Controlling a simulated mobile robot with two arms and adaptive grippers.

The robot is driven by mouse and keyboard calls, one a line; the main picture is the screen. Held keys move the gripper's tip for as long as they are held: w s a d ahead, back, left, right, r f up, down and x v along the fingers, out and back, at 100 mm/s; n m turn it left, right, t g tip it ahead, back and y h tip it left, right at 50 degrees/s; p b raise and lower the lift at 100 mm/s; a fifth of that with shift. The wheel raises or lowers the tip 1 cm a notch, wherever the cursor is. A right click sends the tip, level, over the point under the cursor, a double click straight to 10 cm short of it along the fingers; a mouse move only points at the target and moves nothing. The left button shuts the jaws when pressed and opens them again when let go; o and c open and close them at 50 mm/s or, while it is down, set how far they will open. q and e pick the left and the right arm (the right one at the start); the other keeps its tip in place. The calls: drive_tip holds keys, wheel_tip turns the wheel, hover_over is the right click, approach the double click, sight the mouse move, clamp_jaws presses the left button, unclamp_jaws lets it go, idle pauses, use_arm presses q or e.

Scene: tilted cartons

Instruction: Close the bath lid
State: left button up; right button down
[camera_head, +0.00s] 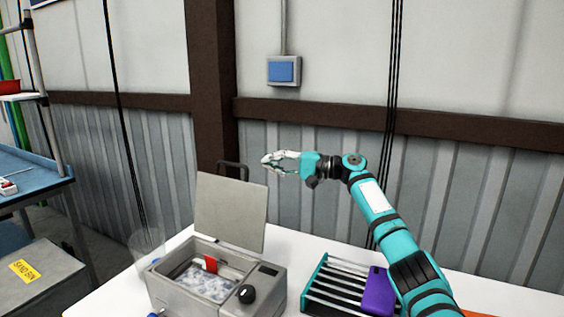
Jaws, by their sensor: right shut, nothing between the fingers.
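The bath (184,292) is a grey box on the white table, with a black knob on its front right. Its grey lid (229,212) stands open, raised nearly upright at the back, with a dark handle (233,166) at its top edge. Inside the bath there is pale, mottled content and a red and white item (210,264). My right gripper (266,162) is shut and empty, up beside the lid's top right corner, just right of the handle; I cannot tell the depth gap between them. My left gripper is not in view.
A clear container (146,246) stands left of the bath. A grey sand bin (40,280) and a blue bench are further left.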

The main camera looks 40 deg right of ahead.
drive_tip(key=w+a+p, duration=0.2)
drive_tip(key=a, duration=0.4)
drive_tip(key=shift+a+r, duration=0.2)
drive_tip(key=shift+a, duration=0.05)
idle(0.3)
